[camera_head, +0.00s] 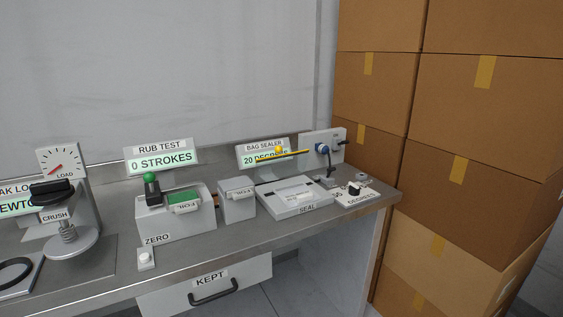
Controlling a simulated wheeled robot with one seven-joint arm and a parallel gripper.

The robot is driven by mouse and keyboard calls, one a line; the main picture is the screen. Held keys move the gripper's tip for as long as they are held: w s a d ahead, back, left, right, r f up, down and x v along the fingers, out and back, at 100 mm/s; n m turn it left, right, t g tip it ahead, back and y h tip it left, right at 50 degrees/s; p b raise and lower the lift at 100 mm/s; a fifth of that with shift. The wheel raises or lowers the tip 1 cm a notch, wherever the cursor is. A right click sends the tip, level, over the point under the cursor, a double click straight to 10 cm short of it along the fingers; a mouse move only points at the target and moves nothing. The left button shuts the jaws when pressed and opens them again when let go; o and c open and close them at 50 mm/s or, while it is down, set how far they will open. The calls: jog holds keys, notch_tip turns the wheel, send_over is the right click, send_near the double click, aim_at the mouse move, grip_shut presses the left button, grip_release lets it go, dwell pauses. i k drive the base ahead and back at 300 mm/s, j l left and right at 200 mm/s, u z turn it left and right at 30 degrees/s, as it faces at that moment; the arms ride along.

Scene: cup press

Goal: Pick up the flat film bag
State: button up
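No flat film bag can be clearly made out. The flat white sealer bed (290,206) marked SEAL stands at the right of the bench, with a raised yellow-edged bar (281,158) over its back. A pale rectangular patch lies on the bed, too small to tell what it is. A small grey box (236,206) with an unclear label stands just left of the sealer. My gripper is not in view.
The rub test unit (178,220) with a green pad and green-knobbed lever stands at mid-bench. The crush press (68,243) and its load dial are at left. A KEPT drawer (250,272) is below. Stacked cartons (485,110) rise at right. The bench's front strip is mostly clear.

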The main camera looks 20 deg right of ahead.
aim_at(294, 195)
jog(key=i+j+z, duration=0.3)
jog(key=i, duration=0.5)
jog(key=i+j+z, duration=0.3)
jog(key=i+j, duration=0.2)
jog(key=i, duration=0.3)
jog(key=i+j+z, duration=0.25)
jog(key=i+j, duration=0.45)
jog(key=k, duration=0.35)
jog(key=k+u, duration=0.1)
jog(key=u, duration=0.25)
jog(key=k+u, duration=0.1)
jog(key=u, duration=0.3)
jog(key=k+u, duration=0.1)
jog(key=u, duration=0.25)
jog(key=k+l+u, duration=0.15)
jog(key=k, duration=0.6)
jog(key=k+l+u, duration=0.2)
jog(key=k, duration=0.6)
